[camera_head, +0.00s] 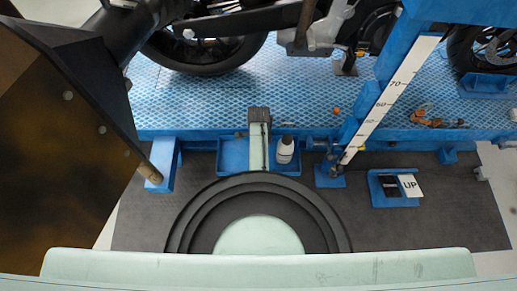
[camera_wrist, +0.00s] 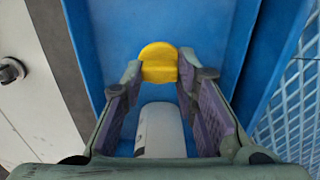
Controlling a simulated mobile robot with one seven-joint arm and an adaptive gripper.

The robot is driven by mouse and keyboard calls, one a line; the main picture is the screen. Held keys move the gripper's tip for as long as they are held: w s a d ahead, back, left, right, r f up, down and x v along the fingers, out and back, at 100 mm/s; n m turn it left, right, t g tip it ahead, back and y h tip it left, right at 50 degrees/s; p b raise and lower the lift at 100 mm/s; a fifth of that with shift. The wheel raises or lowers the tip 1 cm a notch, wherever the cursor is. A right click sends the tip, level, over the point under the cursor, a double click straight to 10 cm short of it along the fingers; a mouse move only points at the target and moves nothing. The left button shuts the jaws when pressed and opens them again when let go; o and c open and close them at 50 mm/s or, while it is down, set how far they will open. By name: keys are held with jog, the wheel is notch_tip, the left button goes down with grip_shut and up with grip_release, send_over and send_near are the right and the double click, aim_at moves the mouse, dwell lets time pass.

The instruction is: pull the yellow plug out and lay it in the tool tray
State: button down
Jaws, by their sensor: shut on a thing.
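In the wrist view, the yellow plug (camera_wrist: 159,57) sits between the two fingertips of my gripper (camera_wrist: 160,73), which is shut on it. Its rounded yellow face is visible. The blue tool tray (camera_wrist: 110,18) lies behind and around the plug in that view. I cannot tell whether the plug touches the tray floor or hangs above it. In the head view, the tray (camera_head: 231,155) is attached along the front edge of the platform. My arm crosses over it there, and the plug and fingertips are hidden.
A white bottle (camera_head: 285,150) stands in the tray's right part; it shows between my fingers in the wrist view (camera_wrist: 160,130). A ruled blue post (camera_head: 388,100) rises right of the tray. A motorcycle wheel (camera_head: 205,52) stands on the blue platform (camera_head: 285,85). Dark mat (camera_head: 420,222) lies in front.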

jog(key=shift+f, duration=0.45)
jog(key=c, duration=1.2)
grip_release()
notch_tip(320, 180, up, 12)
jog(key=shift+r, duration=0.1)
